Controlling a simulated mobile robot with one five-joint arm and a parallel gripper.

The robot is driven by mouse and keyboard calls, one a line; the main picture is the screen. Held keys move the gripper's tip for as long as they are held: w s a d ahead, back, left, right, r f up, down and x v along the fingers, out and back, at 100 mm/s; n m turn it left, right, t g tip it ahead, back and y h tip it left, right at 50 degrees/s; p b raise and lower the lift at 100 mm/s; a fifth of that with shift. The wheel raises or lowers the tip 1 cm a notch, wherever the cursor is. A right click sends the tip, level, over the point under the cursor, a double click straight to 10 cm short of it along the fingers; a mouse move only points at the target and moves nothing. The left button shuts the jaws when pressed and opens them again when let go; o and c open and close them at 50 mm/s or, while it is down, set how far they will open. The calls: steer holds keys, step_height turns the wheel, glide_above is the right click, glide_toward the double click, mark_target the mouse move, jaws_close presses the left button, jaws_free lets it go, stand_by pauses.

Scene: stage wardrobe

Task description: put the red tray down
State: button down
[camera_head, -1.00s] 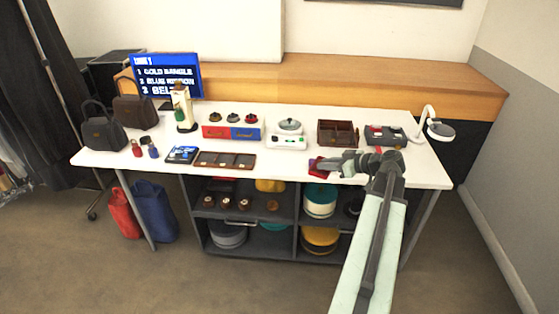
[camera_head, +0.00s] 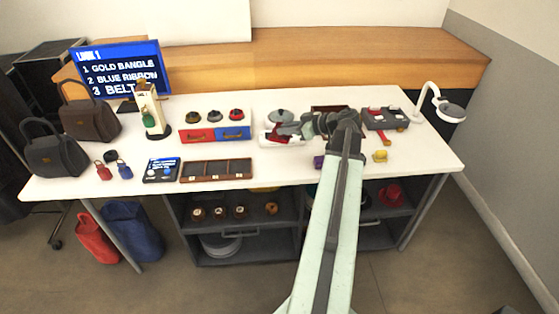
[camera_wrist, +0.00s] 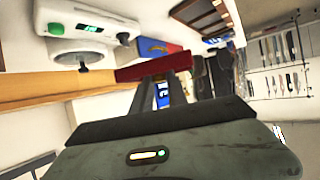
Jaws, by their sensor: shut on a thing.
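The red tray (camera_wrist: 153,67) is in my gripper (camera_wrist: 165,88), seen edge-on across the fingertips in the wrist view. In the head view a little of the red tray (camera_head: 284,139) shows beside the fingers of my gripper (camera_head: 292,129), in front of the white device with a grey round top (camera_head: 279,116). My fingers are shut on the tray. Most of the tray is hidden in the head view by my gripper, and I cannot tell its exact height above the table.
The white table (camera_head: 225,136) has clear patches in front of my arm. A purple piece (camera_head: 319,161), a yellow piece (camera_head: 380,156) and a dark box (camera_head: 385,117) lie right.

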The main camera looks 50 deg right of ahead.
mark_target(289, 137)
steer(key=shift+w+f, duration=0.15)
steer(key=shift+f, duration=0.1)
steer(key=f+b, duration=0.2)
steer(key=d+f+b, duration=0.1)
steer(key=shift+s+f+b, duration=0.2)
steer(key=shift+s+b, duration=0.1)
steer(key=shift+b, duration=0.1)
steer(key=shift+s+f, duration=0.1)
step_height(289, 137, down, 10)
steer(key=b, duration=1)
steer(key=shift+r, duration=0.3)
steer(key=shift+f, duration=0.15)
steer(key=c, duration=1.7)
jaws_free()
steer(key=shift+f, duration=0.1)
steer(key=o, duration=0.4)
